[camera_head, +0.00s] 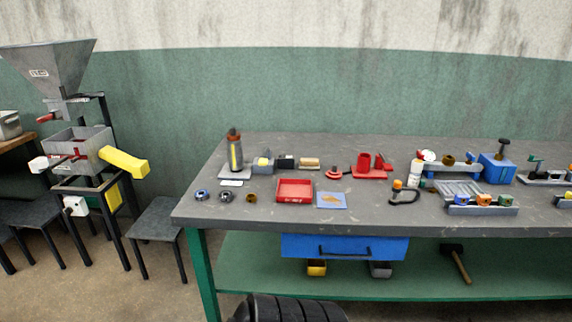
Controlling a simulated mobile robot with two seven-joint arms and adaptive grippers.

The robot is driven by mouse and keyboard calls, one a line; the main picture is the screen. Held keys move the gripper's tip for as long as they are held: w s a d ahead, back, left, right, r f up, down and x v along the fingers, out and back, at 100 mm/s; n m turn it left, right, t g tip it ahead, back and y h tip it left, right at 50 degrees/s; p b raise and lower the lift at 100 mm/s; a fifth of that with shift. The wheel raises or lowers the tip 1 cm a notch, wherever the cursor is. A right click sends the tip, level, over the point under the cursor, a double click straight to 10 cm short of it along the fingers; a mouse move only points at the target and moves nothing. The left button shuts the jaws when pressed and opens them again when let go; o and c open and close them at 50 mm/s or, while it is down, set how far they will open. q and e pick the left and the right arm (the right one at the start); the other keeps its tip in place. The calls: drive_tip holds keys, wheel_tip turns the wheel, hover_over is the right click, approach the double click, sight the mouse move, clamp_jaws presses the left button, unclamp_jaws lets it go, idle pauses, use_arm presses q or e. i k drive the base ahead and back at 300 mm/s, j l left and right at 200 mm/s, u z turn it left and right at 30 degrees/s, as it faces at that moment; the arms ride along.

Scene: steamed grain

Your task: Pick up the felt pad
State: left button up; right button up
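I cannot tell for certain which item is the felt pad. A flat light-blue square with an orange-brown mark (331,201) lies on the grey workbench (400,212), right of a shallow red tray (294,190). A small flat white piece (232,183) lies near the bench's left end. A small tan-topped block (309,162) sits behind the red tray, beside a dark block (286,162). Nothing visibly holds any of these. Neither of my grippers is in view.
Small rings (202,195) lie along the left front. Red fixtures (370,167) and a blue box (497,168) stand farther right. A blue drawer (345,247) hangs under the front edge. A hopper machine (78,135) stands left.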

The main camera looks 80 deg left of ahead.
sight(305, 163)
drive_tip(key=u, duration=2.6)
